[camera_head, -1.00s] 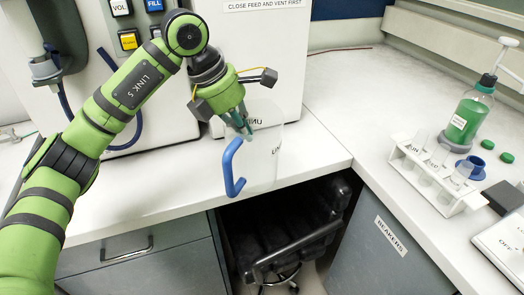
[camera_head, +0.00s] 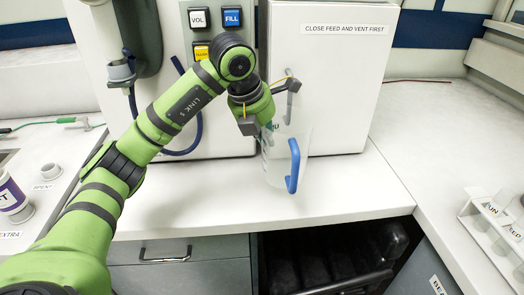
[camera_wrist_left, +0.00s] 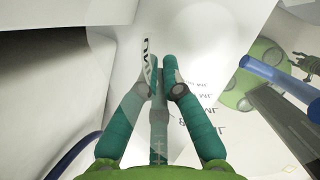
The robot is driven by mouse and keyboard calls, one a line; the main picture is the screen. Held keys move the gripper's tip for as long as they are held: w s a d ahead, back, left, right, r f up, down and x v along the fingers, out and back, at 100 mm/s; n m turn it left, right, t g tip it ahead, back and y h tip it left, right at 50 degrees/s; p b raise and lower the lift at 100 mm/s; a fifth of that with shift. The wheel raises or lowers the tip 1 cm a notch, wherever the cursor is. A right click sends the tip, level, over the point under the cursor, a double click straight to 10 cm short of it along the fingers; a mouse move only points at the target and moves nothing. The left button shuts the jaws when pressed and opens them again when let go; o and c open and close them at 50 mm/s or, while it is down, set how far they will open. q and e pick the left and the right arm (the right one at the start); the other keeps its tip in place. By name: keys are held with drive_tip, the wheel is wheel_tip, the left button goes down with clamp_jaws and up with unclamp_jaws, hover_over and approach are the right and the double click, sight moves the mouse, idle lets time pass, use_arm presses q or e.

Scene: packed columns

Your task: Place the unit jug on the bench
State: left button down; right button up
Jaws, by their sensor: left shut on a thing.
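The unit jug (camera_head: 274,165) is a clear jug with a blue handle (camera_head: 293,166) on its right side. My left gripper (camera_head: 268,132) is shut on the jug's upper wall and reaches down to it from above. In the left wrist view the gripper's teal fingers (camera_wrist_left: 162,72) close together at the clear wall, with printed marks and the blue handle to the right. The jug appears upright at the front of the white bench (camera_head: 340,190); I cannot tell whether its base touches the surface. My right gripper is not in view.
A white cabinet (camera_head: 330,80) labelled "CLOSE FEED AND VENT FIRST" stands close behind the jug. A panel with coloured buttons (camera_head: 215,25) is to its left. A tube rack (camera_head: 490,225) is at the right.

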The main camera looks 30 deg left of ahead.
use_arm(q)
drive_tip(key=shift+s+a+f+p, duration=0.1)
drive_tip(key=shift+a+f+p, duration=0.2)
drive_tip(key=shift+f, duration=0.9)
drive_tip(key=shift+a+f+p, duration=0.1)
drive_tip(key=shift+a+f, duration=0.25)
drive_tip(key=shift+f, duration=0.85)
drive_tip(key=shift+f, duration=0.15)
drive_tip(key=c, duration=1.4)
unclamp_jaws()
